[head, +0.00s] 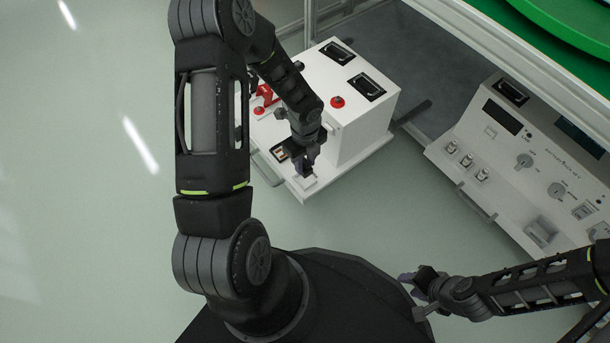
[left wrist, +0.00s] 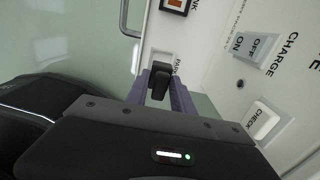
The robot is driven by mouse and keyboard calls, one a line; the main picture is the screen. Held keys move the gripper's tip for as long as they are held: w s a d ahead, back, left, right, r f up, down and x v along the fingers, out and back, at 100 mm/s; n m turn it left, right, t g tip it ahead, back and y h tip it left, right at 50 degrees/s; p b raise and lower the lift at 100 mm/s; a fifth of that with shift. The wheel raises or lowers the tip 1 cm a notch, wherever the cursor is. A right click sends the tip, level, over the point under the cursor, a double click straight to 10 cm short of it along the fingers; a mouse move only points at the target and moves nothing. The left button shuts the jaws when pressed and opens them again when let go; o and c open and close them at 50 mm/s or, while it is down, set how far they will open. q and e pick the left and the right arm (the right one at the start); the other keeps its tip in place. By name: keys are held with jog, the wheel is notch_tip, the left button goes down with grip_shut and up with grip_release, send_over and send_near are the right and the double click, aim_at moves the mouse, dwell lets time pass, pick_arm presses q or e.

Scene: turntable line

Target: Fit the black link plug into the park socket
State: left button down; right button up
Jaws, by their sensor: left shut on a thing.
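My left gripper (head: 304,172) is shut on the black link plug (left wrist: 159,78), which sits between its two purple fingers in the left wrist view. The plug is at the small pale park socket (left wrist: 163,58), beside the label PARK, on the white unit's low front ledge. The plug covers most of the socket, so I cannot tell whether it is in the socket or just over it. My right gripper (head: 413,292) is far from the unit at the lower right; it is too small to tell whether its fingers are open.
The link socket (left wrist: 175,5), black-framed with orange inside, is beside the park socket. An OFF/ON switch (left wrist: 256,52) and a CHECK button (left wrist: 263,118) are on the white unit (head: 357,135). A handle (head: 266,168) sticks out in front. A second panel (head: 530,170) stands at the right.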

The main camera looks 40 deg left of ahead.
aim_at(305, 172)
pick_arm(q)
jog(key=shift+f, duration=0.9)
jog(key=shift+r, duration=0.1)
pick_arm(e)
jog(key=shift+w+f, duration=0.1)
jog(key=shift+f, duration=0.3)
